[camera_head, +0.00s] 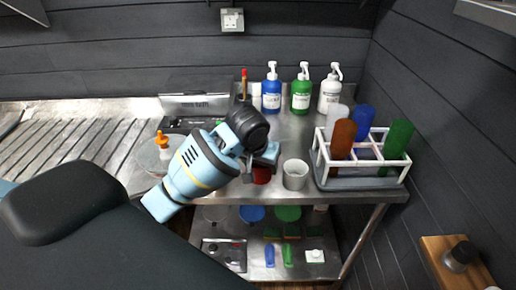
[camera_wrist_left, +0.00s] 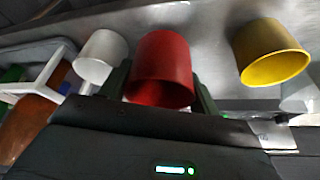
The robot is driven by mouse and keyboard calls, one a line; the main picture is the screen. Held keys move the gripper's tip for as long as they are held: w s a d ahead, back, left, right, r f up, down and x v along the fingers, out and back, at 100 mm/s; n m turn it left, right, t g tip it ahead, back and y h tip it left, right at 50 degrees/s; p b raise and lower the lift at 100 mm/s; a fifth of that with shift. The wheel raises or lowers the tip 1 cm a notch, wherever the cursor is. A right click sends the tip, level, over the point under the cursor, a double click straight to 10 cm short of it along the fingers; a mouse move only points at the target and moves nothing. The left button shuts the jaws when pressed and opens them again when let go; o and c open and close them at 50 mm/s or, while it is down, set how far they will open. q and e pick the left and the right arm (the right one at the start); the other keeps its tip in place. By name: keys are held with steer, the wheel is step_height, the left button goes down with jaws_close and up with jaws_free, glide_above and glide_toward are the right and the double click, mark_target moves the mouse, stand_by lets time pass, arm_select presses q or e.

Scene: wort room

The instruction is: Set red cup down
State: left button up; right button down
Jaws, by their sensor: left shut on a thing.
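The red cup (camera_head: 261,176) is mostly hidden behind my left gripper (camera_head: 265,157) in the head view, near the front edge of the steel table. In the left wrist view the red cup (camera_wrist_left: 161,68) sits between the two dark fingers, and the gripper is shut on it. I cannot tell whether its base touches the table (camera_head: 235,193). A white cup (camera_head: 295,174) stands just right of it, also in the wrist view (camera_wrist_left: 100,56). A yellow cup (camera_wrist_left: 270,52) stands on its other side in the wrist view. My right gripper is out of view.
A white rack (camera_head: 321,161) with coloured tumblers stands at the right end of the table. Blue, green and white pump bottles (camera_head: 301,95) line the back. An orange-tipped bottle (camera_head: 162,141) is left of my arm. A lower shelf (camera_head: 257,262) holds more items.

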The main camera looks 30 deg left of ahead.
arm_select(q)
steer(key=w+a, duration=0.4)
steer(key=w, duration=0.1)
steer(key=w+a+f, duration=0.1)
steer(key=w+a, duration=0.1)
steer(key=w, duration=0.1)
steer(key=shift+w+a, duration=0.2)
steer(key=shift+w, duration=0.05)
steer(key=shift+f, duration=1.7)
steer(key=shift+f, duration=0.15)
steer(key=o, duration=1)
steer(key=v, duration=1.2)
